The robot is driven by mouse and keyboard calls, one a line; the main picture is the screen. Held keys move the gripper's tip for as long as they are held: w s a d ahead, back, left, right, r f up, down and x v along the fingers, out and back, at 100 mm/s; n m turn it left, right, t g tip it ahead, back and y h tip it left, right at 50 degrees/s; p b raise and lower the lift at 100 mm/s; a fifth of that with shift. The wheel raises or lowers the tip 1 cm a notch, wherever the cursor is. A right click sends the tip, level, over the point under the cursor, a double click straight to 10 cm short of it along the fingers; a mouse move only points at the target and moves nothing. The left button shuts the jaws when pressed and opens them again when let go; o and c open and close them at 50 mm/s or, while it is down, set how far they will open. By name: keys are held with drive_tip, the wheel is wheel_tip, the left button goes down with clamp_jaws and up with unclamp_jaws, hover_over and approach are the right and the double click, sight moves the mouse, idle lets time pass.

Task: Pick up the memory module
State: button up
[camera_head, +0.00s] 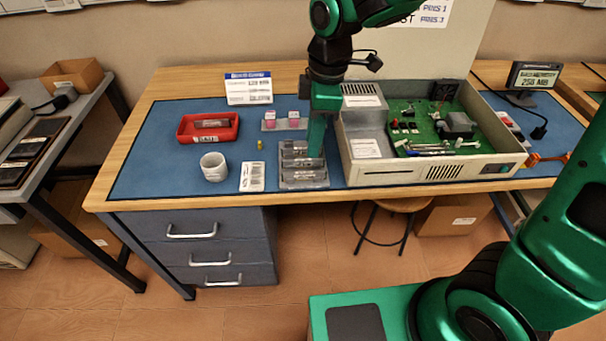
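A grey slotted tray (304,184) stands near the table's front edge, with several dark, narrow pieces lying in its rows. These look like memory modules, but they are too small to be sure. A red tray (184,137) at the left also holds a small, flat, greyish piece (211,123) that may be a module. My gripper (317,152) points down over the right part of the grey tray and hides some of it. Its fingers appear as one green shape, so I cannot tell whether they are open, shut or touching a piece.
An open computer case (430,172) with a green board stands close to the right of my gripper. A white cup (214,167), a white label card (252,177) and pink blocks (281,118) on a grey base are nearby. The blue mat (150,165) is clear at the left.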

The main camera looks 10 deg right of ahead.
hover_over(305, 172)
drive_tip(key=f, duration=0.4)
drive_tip(key=shift+s+d+f, duration=0.15)
drive_tip(key=shift+d+f, duration=0.1)
drive_tip(key=shift+d, duration=0.1)
drive_tip(key=shift+w+a+f, duration=0.1)
drive_tip(key=shift+a+f, duration=0.1)
drive_tip(key=shift+f, duration=1.4)
drive_tip(key=shift+w+a+f, duration=0.1)
drive_tip(key=shift+a+f, duration=0.05)
drive_tip(key=shift+f, duration=1.4)
drive_tip(key=shift+c, duration=0.7)
clamp_jaws()
